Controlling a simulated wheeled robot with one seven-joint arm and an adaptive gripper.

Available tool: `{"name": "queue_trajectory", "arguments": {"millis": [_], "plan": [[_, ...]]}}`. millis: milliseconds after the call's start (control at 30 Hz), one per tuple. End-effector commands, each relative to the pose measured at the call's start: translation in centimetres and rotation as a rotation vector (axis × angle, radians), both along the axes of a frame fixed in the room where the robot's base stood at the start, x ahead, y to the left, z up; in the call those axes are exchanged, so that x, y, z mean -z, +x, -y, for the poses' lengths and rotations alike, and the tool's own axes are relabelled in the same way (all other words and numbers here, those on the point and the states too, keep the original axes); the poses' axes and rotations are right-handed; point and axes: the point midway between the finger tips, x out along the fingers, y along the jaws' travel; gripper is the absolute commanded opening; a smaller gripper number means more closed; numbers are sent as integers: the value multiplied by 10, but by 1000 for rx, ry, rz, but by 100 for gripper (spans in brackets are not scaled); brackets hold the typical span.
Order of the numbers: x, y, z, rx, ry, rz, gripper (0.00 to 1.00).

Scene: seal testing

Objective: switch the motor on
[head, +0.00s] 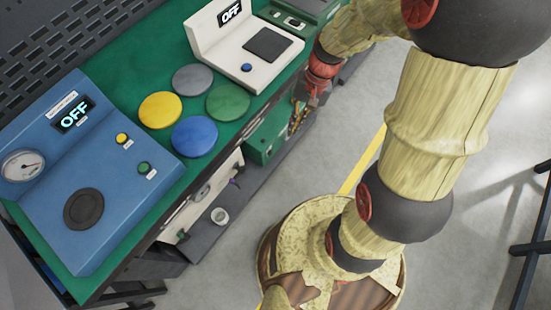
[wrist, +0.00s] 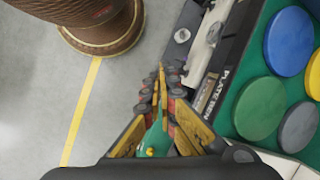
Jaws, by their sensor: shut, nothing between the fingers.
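A blue console (head: 110,220) stands at the near left of the green bench, with a lit OFF display (head: 76,115), a yellow button (head: 122,139), a green button (head: 144,168) and a dark round pad (head: 84,208). A white console (head: 230,50) stands farther back, also reading OFF, with a blue button (head: 246,68) and a dark square pad. Which of these switches the motor I cannot tell. My gripper (head: 303,104) is shut and empty, beside the bench's right edge. In the wrist view its fingertips (wrist: 166,75) are together, pointing away over the bench side.
Yellow (head: 160,110), grey (head: 192,79), green (head: 228,102) and blue (head: 195,136) discs lie on the bench between the consoles. A gauge (head: 20,166) is on the blue console. A dark perforated panel (head: 50,50) lines the far side.

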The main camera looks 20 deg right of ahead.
Motion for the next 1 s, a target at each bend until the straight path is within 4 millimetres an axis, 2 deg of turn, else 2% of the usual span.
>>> {"name": "queue_trajectory", "arguments": {"millis": [33, 567, 767, 1000], "plan": [[14, 3, -1, 28, 22, -30, 0], [145, 43, -21, 380, 230, -257, 0], [202, 57, -28, 544, 298, -329, 0], [277, 70, -33, 761, 368, -402, 0]]}}
